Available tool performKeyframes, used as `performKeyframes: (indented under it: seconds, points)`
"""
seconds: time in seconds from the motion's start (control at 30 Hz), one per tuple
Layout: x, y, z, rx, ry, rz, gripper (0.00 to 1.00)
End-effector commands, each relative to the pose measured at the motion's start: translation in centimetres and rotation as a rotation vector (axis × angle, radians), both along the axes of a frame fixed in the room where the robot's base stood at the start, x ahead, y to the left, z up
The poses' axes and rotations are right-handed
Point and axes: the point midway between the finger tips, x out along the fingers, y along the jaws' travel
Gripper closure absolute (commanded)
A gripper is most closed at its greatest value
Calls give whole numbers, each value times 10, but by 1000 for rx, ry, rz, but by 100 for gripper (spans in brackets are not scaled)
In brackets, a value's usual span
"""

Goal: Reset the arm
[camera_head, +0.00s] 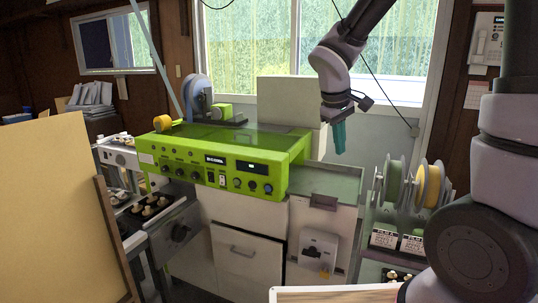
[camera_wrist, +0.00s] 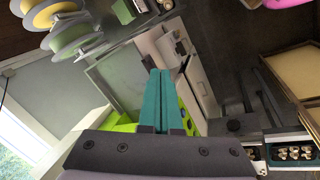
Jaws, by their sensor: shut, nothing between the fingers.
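My gripper (camera_head: 340,138) hangs from my arm in the head view, pointing down above the grey-green top (camera_head: 325,182) to the right of the green machine. In the wrist view its teal fingers (camera_wrist: 160,75) lie side by side with nothing between them. The gripper is shut and empty, and apart from the surface below it.
A bright green machine (camera_head: 225,165) with knobs stands left of my gripper. Film reels (camera_head: 395,183) stand on a rack to the right. Trays of mushrooms (camera_head: 150,208) are at the left. A tan board (camera_head: 50,210) fills the near left.

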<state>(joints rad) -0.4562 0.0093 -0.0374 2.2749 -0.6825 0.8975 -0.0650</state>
Motion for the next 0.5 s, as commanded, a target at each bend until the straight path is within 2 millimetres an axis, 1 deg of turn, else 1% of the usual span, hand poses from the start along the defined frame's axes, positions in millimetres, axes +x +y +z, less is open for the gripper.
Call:
performKeyframes:
  seconds: [0.03,0.2,0.3,0.4,0.5]
  points:
    - [-10,-13,18,63,-32,-82,100]
    - [-50,-42,65,277,-123,-335,100]
    - [-75,-53,88,406,-184,-471,100]
    - [-98,-59,108,527,-245,-586,100]
    - [-116,-61,122,628,-298,-671,100]
